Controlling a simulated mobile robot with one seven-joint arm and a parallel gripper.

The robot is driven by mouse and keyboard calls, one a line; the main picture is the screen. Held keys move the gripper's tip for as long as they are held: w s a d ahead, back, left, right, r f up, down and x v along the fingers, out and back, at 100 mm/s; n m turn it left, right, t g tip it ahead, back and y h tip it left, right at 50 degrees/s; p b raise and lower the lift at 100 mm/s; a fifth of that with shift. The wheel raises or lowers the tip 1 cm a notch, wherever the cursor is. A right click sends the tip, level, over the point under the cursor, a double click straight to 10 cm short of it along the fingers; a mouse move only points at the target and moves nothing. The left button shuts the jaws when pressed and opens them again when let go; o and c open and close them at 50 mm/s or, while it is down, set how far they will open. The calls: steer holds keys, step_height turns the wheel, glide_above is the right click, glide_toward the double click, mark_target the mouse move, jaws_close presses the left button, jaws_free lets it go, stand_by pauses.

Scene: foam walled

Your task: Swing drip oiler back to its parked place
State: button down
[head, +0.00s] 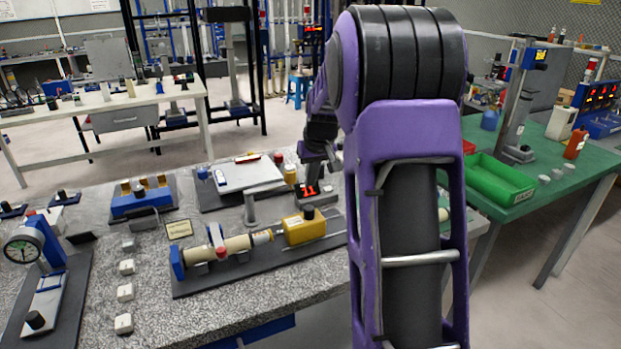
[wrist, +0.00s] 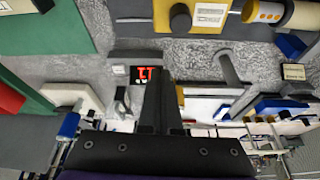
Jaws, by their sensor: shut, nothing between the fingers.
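I cannot tell for sure which part is the drip oiler. A short grey post (head: 250,210) stands on the speckled bench behind the black base plate; it also shows as a slanted grey bar in the wrist view (wrist: 228,70). The plate carries a yellow block (head: 305,227) with a black knob and a tan cylinder (head: 222,247) with a blue end. In the wrist view the yellow block (wrist: 208,14) is at the top. My gripper (wrist: 158,88) is shut and empty, above the bench by the red-lit display (wrist: 146,75). My arm hides part of the bench's right side.
A small sign (head: 179,229) and several white blocks stand left. A dial gauge stand (head: 45,270) is far left. A green table with a green bin (head: 497,178) is right.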

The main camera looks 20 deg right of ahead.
steer(key=v, duration=0.9)
steer(key=shift+d+r+p, duration=0.2)
steer(key=shift+d+p, duration=0.15)
steer(key=shift+d, duration=0.25)
steer(key=shift+w, duration=0.15)
